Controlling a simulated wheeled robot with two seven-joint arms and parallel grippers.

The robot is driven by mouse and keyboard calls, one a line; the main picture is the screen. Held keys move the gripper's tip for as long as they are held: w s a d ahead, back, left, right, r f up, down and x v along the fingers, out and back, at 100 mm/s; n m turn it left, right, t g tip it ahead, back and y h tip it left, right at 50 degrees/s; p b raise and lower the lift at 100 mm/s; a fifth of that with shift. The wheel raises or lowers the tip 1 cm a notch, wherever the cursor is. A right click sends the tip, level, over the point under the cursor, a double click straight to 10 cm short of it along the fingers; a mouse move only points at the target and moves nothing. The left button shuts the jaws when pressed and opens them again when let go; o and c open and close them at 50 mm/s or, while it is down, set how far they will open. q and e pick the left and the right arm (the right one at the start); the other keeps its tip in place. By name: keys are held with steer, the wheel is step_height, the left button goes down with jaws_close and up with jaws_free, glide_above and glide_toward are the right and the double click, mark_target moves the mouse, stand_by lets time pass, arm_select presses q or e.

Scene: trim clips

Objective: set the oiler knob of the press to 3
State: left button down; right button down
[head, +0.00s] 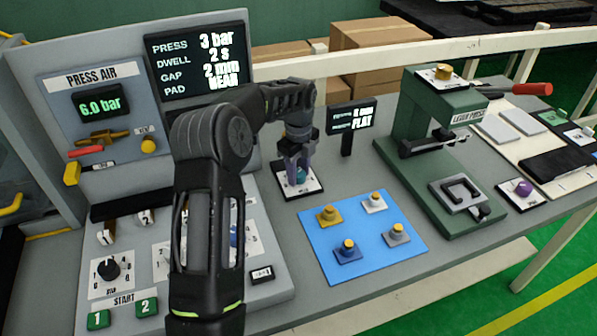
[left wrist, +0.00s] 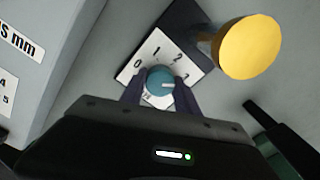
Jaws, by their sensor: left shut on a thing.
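The oiler knob is a small teal knob (head: 301,174) on a white dial plate on the bench, right of the press air panel. The left wrist view shows this knob (left wrist: 160,80) on its plate (left wrist: 154,52) with the numerals 0, 1, 2 and 3. A pale mark on the knob points right, toward the side with the 3; its exact line is hard to tell. My left gripper (head: 297,168) reaches down over it, shut on it, with one finger (left wrist: 185,95) on either side. My right gripper is in neither view.
A yellow round-topped post (left wrist: 250,48) stands close beside the dial. A blue mat (head: 370,252) with several yellow-topped pieces lies to the right. A small display (head: 349,116) stands behind it. The green lever press (head: 430,140) stands further right. My left arm hides part of the control panel.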

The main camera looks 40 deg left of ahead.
mark_target(299, 173)
arm_select(q)
steer(key=c, duration=0.9)
jaws_free()
steer(key=shift+r, duration=0.1)
step_height(299, 173, up, 8)
steer(key=shift+f+b, duration=0.15)
steer(key=shift+b, duration=0.45)
